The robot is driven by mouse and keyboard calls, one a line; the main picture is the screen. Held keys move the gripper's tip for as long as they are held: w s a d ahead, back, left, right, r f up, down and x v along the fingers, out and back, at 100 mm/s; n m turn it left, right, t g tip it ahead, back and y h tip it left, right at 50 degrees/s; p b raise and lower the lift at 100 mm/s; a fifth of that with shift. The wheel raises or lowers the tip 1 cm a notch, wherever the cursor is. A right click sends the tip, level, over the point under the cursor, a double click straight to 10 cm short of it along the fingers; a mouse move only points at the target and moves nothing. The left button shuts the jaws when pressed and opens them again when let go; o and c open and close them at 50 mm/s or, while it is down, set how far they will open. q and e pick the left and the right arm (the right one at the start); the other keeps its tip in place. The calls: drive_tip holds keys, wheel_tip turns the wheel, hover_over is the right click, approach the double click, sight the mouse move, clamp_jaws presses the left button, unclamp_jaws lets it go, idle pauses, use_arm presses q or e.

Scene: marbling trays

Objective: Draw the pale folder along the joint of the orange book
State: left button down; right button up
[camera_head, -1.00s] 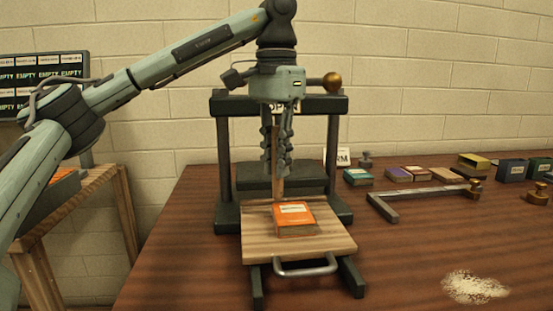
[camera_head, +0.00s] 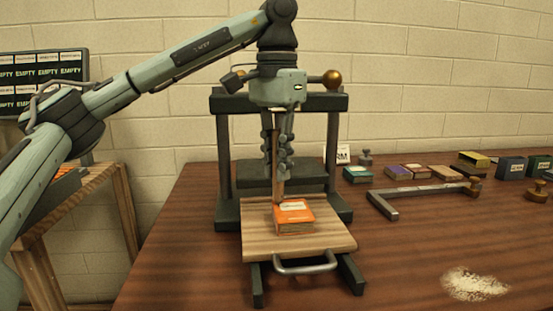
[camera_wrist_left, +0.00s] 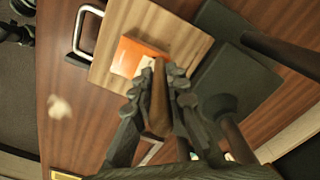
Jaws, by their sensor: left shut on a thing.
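The orange book (camera_head: 295,227) lies flat on the wooden board of the press, with a pale label on its cover. It also shows in the left wrist view (camera_wrist_left: 128,52). My left gripper (camera_head: 278,172) is above the book's back left edge, fingers pointing down, shut on the folder (camera_head: 279,150). The folder is a long, thin, tan-brown strip held nearly upright. In the left wrist view the folder (camera_wrist_left: 158,108) runs between the fingers toward the book. Its lower end is at the book's far left edge; I cannot tell whether it touches. My right gripper is not in view.
The dark press frame (camera_head: 222,150) stands around and behind the board (camera_head: 335,240), which has a metal handle (camera_head: 305,267) in front. A metal bar (camera_head: 420,190), small books (camera_head: 358,175) and boxes (camera_head: 511,170) are at right. Pale powder (camera_head: 475,286) lies front right.

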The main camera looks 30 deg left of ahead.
use_arm(q)
drive_tip(key=shift+s+d, duration=0.1)
drive_tip(key=shift+s, duration=0.05)
idle(0.5)
drive_tip(key=shift+s+d, duration=0.2)
drive_tip(key=shift+s, duration=0.05)
drive_tip(key=shift+s+d+p, duration=0.1)
drive_tip(key=shift+s+p, duration=0.05)
drive_tip(key=shift+p, duration=0.3)
drive_tip(key=shift+s+d, duration=0.1)
drive_tip(key=shift+s, duration=0.1)
drive_tip(key=shift+s+d, duration=0.1)
idle(0.5)
drive_tip(key=shift+s+d+p, duration=0.2)
drive_tip(key=shift+p, duration=0.15)
drive_tip(key=shift+s, duration=0.1)
idle(0.3)
